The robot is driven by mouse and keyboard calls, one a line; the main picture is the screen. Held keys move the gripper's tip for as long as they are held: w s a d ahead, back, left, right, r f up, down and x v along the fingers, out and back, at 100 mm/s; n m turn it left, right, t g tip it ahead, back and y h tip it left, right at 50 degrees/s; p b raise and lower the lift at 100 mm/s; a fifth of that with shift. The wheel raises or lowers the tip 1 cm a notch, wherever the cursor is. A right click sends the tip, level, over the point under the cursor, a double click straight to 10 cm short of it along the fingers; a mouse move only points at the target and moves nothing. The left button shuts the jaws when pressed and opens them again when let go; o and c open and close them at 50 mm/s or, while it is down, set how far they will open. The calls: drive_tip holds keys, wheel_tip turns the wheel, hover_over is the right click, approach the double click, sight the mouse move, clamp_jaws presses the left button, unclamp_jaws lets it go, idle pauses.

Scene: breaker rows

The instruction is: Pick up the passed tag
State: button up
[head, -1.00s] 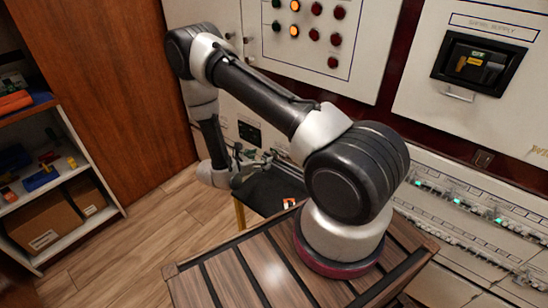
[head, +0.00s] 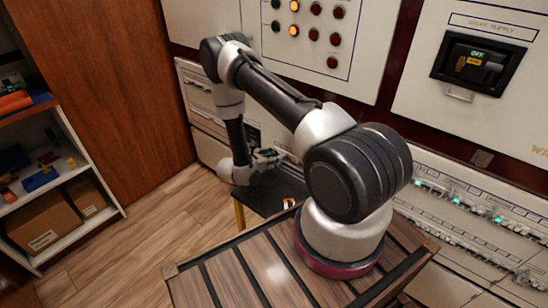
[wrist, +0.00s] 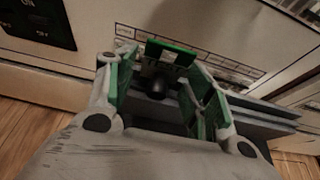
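A small green tag (wrist: 171,52) with a dark upright part and a round black knob below it shows in the wrist view, at and just past the fingertips; I take it for the passed tag, though no writing on it is legible. My gripper (wrist: 163,75) has its green-padded fingers spread apart, with gaps to the tag's dark part on both sides. In the head view my gripper (head: 266,158) is over the far end of a small black table (head: 262,194). The tag cannot be told apart from the green finger pads there.
A small orange and white item (head: 288,203) lies on the black table, near my arm's base. White breaker cabinets (head: 465,200) stand close behind and to the right. A shelf (head: 75,185) with boxes and tools is at left, with clear floor before it.

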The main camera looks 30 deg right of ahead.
drive_tip(key=c, duration=0.4)
wheel_tip(320, 180, up, 10)
idle(0.6)
